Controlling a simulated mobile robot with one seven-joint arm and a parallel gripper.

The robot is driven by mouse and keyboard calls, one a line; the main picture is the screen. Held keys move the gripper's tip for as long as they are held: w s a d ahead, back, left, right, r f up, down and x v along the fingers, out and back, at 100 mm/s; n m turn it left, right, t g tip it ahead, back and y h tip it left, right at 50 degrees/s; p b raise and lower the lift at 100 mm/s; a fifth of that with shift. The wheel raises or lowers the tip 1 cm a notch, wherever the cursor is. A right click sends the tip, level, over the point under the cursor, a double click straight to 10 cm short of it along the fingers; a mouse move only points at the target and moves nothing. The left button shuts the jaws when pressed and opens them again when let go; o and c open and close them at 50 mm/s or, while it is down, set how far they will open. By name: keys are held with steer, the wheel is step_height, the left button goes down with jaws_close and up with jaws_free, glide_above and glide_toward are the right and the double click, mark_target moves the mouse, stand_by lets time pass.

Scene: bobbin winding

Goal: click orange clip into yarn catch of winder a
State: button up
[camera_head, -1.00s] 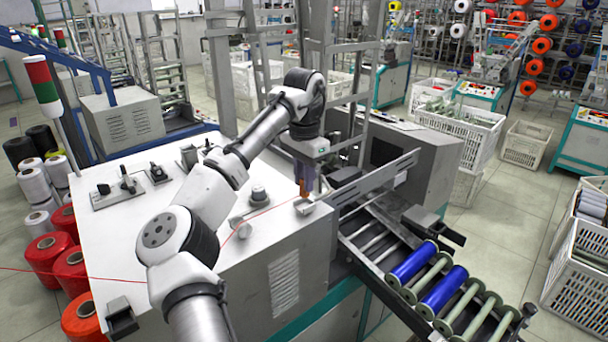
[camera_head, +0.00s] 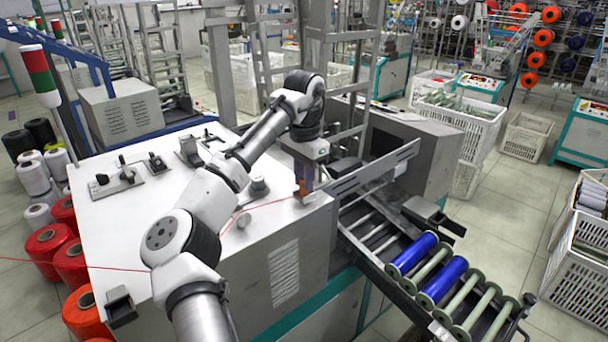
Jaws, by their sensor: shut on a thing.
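My gripper (camera_head: 302,184) points down over the right front corner of the white-topped winder (camera_head: 130,235). It is shut on the small orange clip (camera_head: 302,188), of which only a little shows below the fingers. A small grey metal part, likely the yarn catch (camera_head: 306,198), sits at the winder's edge just below the clip. Whether the clip touches it is too small to tell. A thin red yarn (camera_head: 270,204) runs from the clip back across the winder top toward the left.
Red yarn cones (camera_head: 48,250) stand left of the winder. A grey guard bar (camera_head: 372,170) is close right of my gripper. A sloping rack (camera_head: 400,280) holds blue bobbins (camera_head: 411,253) and empty green ones. White crates (camera_head: 525,137) stand on the floor at right.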

steer(key=o, duration=1)
step_height(320, 180, up, 14)
steer(key=shift+f, duration=0.1)
